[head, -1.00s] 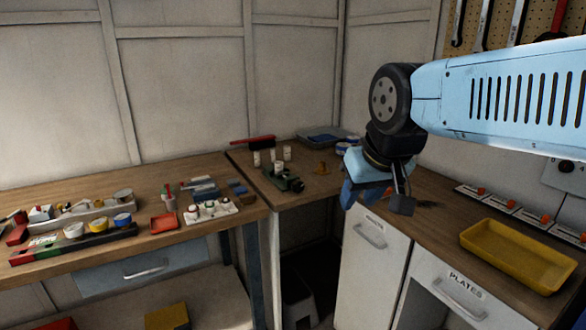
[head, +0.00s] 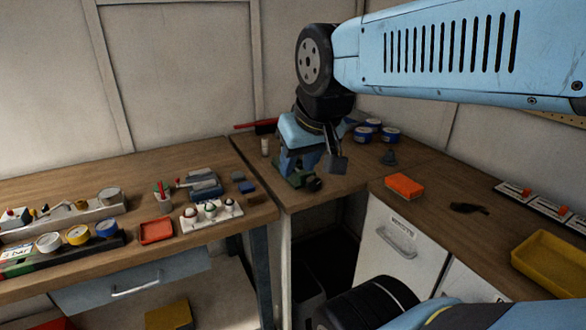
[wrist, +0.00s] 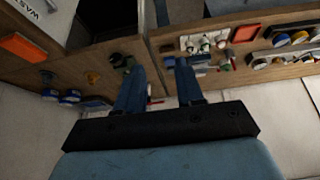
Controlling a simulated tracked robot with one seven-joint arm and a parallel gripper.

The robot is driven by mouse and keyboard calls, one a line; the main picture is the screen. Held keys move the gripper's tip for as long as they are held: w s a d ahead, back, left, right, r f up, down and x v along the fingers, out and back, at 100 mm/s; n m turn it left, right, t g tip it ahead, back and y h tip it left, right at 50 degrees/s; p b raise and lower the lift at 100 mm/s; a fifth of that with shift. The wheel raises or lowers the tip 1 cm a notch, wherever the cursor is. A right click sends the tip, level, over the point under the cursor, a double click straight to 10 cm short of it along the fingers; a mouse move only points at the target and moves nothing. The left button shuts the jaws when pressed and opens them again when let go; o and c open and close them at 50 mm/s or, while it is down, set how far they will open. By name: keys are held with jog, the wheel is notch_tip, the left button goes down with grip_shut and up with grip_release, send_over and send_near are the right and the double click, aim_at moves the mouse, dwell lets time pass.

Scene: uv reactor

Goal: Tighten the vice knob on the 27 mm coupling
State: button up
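The small green vice (head: 290,181) stands on the corner bench, partly hidden behind my gripper. Its dark knob (head: 314,184) shows at its front right. My gripper (head: 301,166) has blue fingers and hangs in front of the vice in the head view. In the wrist view, the fingers of my gripper (wrist: 159,66) are apart with nothing between them. The vice (wrist: 122,61) shows there beyond the tip of the left finger. A white cylinder (head: 265,146) stands behind the vice to the left. I cannot make out the 27 mm coupling or whether the jaws hold anything.
Blue-and-white tins (head: 375,131) stand at the back right of the corner bench. An orange box (head: 404,187) lies on the right bench, with a yellow tray (head: 555,262) farther right. A white rack (head: 211,215) and a red tray (head: 156,231) are on the left bench.

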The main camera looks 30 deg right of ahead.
jog(key=m+g, duration=0.6)
jog(key=m, duration=1.2)
send_over(314, 175)
notch_tip(314, 175, down, 7)
jog(key=f, duration=1.3)
jog(key=shift+s+a+f, duration=0.2)
jog(key=shift+f, duration=0.05)
jog(key=shift+c, duration=0.5)
grip_shut()
jog(key=shift+d+r, duration=0.1)
jog(key=shift+d, duration=0.2)
jog(key=shift+a, duration=0.15)
